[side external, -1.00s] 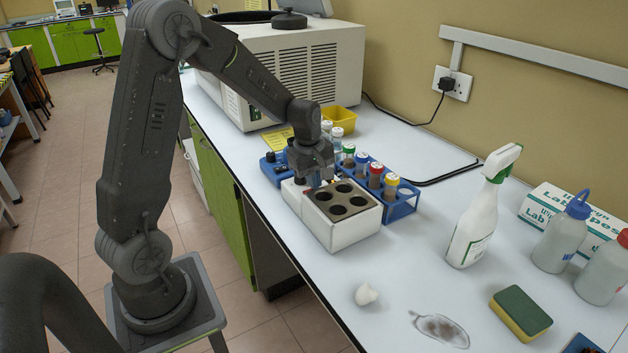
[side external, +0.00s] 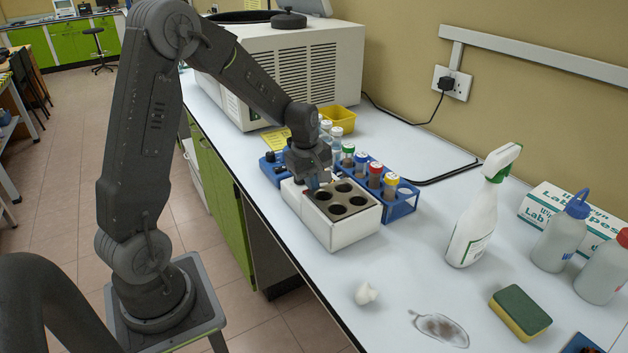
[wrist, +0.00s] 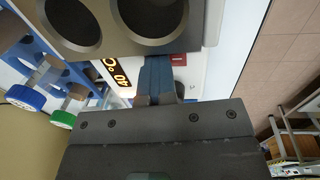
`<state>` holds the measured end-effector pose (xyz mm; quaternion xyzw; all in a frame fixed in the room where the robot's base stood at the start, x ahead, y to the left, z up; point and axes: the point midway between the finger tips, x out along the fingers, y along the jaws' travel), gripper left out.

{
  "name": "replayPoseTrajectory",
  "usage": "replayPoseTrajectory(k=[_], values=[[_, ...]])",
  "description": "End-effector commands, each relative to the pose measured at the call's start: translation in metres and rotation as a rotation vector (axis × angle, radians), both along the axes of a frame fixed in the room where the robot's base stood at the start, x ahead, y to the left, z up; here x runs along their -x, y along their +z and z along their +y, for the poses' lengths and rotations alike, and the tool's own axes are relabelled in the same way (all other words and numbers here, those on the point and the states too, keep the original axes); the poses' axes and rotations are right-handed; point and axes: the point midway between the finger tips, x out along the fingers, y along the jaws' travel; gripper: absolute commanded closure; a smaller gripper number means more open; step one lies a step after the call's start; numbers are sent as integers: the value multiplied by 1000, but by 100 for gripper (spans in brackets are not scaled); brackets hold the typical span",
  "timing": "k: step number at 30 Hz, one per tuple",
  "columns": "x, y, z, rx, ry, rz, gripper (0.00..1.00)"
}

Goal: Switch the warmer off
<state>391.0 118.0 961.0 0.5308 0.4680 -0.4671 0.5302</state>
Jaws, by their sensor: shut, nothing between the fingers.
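The warmer is a white block (side external: 348,238) with a dark top plate holding several round wells. It stands on the bench in the side view. In the wrist view its grey well plate (wrist: 112,48) fills the upper part. Beside the plate, its panel shows a lit orange display (wrist: 116,74) reading about 40 °C and a small dark red switch (wrist: 179,58). My gripper (side external: 314,184) is shut and empty, low over the panel end of the warmer. In the wrist view the blue fingertips (wrist: 162,70) lie between display and switch. I cannot tell whether they touch the panel.
A blue rack (side external: 402,207) of capped tubes stands close behind the warmer. A blue device (side external: 273,170) sits just beyond my gripper. The bench edge runs close on the left.

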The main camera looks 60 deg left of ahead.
Motion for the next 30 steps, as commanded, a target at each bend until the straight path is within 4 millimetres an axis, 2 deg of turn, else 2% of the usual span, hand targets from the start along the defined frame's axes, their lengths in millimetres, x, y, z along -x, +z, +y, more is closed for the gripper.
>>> replayPoseTrajectory(k=[4, 17, 23, 30], values=[[10, -1, -1, 3, -1, 11, 100], [10, 4, 0, 1, 0, 4, 100], [13, 31, 0, -1, 0, 1, 100], [20, 86, 0, -1, 0, 0, 100]])
